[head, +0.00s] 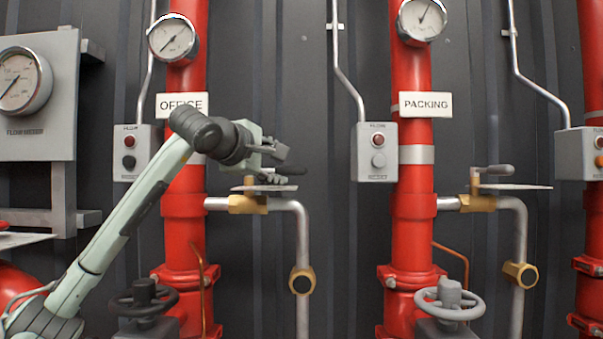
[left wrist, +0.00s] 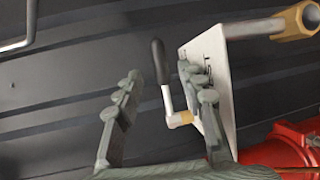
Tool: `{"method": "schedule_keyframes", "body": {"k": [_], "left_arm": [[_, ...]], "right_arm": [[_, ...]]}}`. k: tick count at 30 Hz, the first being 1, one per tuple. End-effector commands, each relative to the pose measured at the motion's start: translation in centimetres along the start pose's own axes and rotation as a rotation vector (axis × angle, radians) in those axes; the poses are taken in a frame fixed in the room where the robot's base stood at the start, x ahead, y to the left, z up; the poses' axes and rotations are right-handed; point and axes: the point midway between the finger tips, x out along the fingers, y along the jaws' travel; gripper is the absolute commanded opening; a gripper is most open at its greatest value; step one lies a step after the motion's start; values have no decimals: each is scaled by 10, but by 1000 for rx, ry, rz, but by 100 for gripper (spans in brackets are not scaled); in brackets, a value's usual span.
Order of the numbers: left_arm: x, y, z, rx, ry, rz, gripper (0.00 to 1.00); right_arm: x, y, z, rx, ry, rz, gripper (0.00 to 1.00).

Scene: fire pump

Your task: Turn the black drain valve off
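The drain valve on the OFFICE pipe has a brass body (head: 248,204) and a black-gripped lever (head: 291,170). The lever points right in the head view, above a pale plate (head: 264,188). My left gripper (head: 276,165) is beside the lever and partly hides it. In the left wrist view my left gripper (left wrist: 160,80) is open, with its fingers spread apart. The black grip (left wrist: 160,60) appears in the gap between the fingers, touching neither. Its metal crank and brass part (left wrist: 180,118) show near the right finger. My right gripper is not in view.
A black handwheel (head: 144,299) sits low by the OFFICE pipe (head: 185,240). The PACKING pipe (head: 412,235) has a similar valve with a grey lever (head: 495,170) and a grey handwheel (head: 449,300). A grey switch box (head: 377,152) is on the wall to the right of my gripper.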

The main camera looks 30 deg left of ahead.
Motion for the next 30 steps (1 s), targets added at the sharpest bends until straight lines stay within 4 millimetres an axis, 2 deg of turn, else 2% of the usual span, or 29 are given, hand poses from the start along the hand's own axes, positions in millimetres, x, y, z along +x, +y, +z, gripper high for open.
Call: {"method": "schedule_keyframes", "body": {"k": [9,15,25,26,30], "left_arm": [[47,0,2,-3,-4,-3,39],[70,0,1,-2,-2,-3,39],[76,-1,1,0,-2,-1,39],[76,-1,1,0,-2,-1,38],[75,-1,1,-1,-2,-1,21]], "right_arm": [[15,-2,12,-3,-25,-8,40],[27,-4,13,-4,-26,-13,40],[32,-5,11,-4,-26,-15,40],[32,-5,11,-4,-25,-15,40],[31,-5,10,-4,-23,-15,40]]}}
